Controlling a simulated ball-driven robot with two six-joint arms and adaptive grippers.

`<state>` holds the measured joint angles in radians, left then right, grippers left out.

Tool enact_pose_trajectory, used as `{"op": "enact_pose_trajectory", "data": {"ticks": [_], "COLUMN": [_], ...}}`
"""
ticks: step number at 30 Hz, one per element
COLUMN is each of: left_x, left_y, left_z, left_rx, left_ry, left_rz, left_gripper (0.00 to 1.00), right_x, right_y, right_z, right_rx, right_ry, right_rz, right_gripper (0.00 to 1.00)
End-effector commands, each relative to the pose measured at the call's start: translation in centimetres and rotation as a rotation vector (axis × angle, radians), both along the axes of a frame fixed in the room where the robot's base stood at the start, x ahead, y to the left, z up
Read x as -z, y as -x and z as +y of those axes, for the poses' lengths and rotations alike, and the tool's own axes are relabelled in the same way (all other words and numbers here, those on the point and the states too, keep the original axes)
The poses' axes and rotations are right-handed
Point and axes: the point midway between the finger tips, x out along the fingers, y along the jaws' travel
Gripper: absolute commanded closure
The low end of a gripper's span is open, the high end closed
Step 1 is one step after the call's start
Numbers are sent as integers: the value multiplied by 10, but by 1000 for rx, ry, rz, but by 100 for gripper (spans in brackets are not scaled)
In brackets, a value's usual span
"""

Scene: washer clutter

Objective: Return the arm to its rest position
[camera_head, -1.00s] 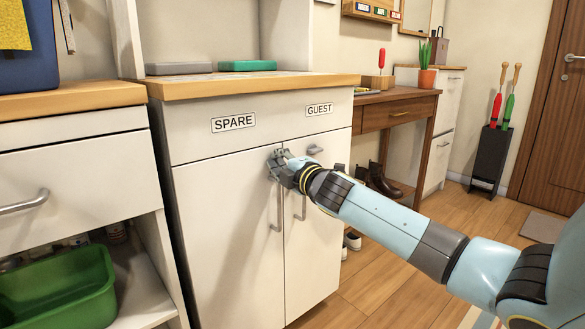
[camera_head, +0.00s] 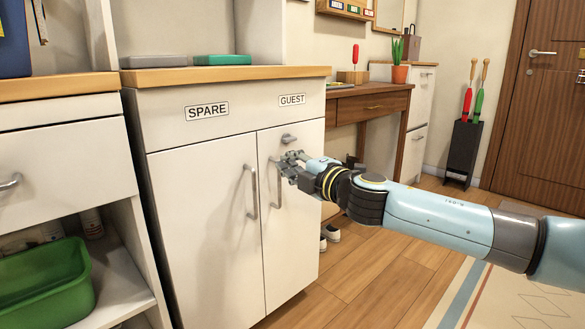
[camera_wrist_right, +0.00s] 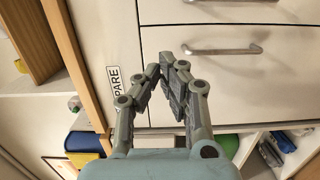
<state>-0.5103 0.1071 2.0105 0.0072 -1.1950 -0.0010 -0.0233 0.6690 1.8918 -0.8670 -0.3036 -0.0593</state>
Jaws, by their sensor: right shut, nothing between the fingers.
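My right gripper (camera_head: 284,160) is in front of the white cabinet (camera_head: 205,225), over the upper part of the right door near its handle (camera_head: 278,187). I cannot tell whether it touches the door. In the right wrist view its fingers (camera_wrist_right: 164,70) come together with nothing between them. My right arm reaches in from the right, stretched out. Both cabinet doors look shut. The left door's handle (camera_head: 252,192) is clear of the gripper. My left gripper is not in view.
The cabinet carries SPARE (camera_head: 206,111) and GUEST (camera_head: 292,99) labels. A green bin (camera_head: 45,285) sits on a low shelf at left. A wooden desk (camera_head: 372,105) stands beyond the cabinet. Open floor (camera_head: 375,275) and a rug (camera_head: 520,300) lie at lower right.

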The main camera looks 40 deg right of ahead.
Motion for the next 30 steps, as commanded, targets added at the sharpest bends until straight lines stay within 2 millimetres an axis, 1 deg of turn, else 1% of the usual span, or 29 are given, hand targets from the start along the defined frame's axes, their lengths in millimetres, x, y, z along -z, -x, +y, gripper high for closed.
{"op": "enact_pose_trajectory", "data": {"ticks": [3, 11, 13, 14, 17, 18, 20, 21, 23, 24, 26, 27, 30], "left_x": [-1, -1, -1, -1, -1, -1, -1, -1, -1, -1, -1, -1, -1], "left_y": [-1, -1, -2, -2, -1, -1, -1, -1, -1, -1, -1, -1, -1], "left_z": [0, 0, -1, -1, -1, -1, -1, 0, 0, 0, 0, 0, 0], "left_rx": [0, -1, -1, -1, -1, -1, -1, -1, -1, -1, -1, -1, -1], "left_ry": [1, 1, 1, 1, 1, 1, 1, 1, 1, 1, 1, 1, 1], "left_rz": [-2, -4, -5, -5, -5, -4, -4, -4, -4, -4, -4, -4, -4], "left_gripper": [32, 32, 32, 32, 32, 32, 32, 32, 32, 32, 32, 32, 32], "right_x": [-1, -1, 7, 14, 53, 75, 112, 137, 174, 196, 224, 241, 270], "right_y": [7, 9, 14, 17, 41, 56, 85, 107, 142, 165, 199, 221, 265], "right_z": [0, 0, 1, 2, 13, 19, 25, 29, 34, 39, 49, 57, 76], "right_rx": [-1, -1, 1, 3, 25, 49, 123, 191, 304, 380, 485, 553, 684], "right_ry": [0, -2, -7, -16, -89, -152, -279, -372, -507, -591, -703, -769, -896], "right_rz": [-1, -1, 12, 24, 85, 122, 191, 242, 323, 379, 460, 513, 627], "right_gripper": [100, 100, 100, 100, 100, 100, 100, 100, 100, 100, 100, 100, 100]}}
